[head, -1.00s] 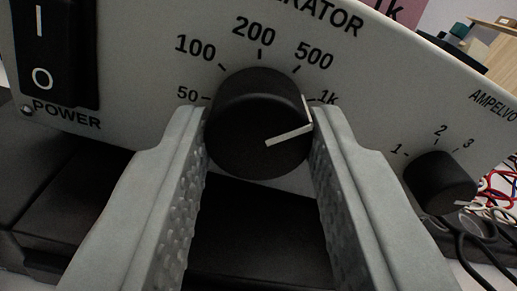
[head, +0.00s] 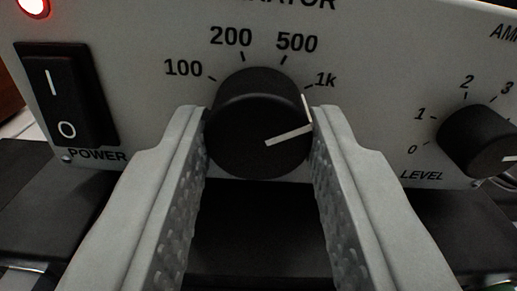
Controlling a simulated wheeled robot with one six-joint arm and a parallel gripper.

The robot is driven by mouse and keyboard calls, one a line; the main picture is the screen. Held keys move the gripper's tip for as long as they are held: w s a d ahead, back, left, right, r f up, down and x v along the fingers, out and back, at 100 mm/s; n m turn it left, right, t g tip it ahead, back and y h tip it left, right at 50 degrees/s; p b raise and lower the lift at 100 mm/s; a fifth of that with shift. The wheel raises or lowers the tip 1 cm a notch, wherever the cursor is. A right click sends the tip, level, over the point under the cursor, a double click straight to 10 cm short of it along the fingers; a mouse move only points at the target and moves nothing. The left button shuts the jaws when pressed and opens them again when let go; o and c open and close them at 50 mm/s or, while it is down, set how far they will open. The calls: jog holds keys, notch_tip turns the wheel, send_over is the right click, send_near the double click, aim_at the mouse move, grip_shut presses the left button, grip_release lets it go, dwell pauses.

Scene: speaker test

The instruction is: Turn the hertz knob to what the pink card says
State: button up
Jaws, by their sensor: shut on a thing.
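The hertz knob (head: 258,125) is a round black dial on a pale grey panel (head: 180,120), with 100, 200, 500 and 1k printed around it. Its white line runs right and slightly up across the face, then along the side, where its far end lies close to the 1k tick. My gripper (head: 260,125) is shut on the knob, one grey finger on each side. The 50 mark is not visible, hidden behind the left finger. The pink card is not in view now.
A black power switch (head: 67,100) is at left, below a lit red lamp (head: 33,6). A smaller black LEVEL knob (head: 478,140) is at right, clear of my fingers. Dark surfaces lie below the panel.

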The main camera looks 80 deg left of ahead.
jog(key=o, duration=1)
jog(key=shift+c, duration=0.2)
jog(key=shift+d, duration=0.1)
jog(key=s+d, duration=0.1)
jog(key=d, duration=1.6)
jog(key=shift+s, duration=0.15)
jog(key=shift+d, duration=0.1)
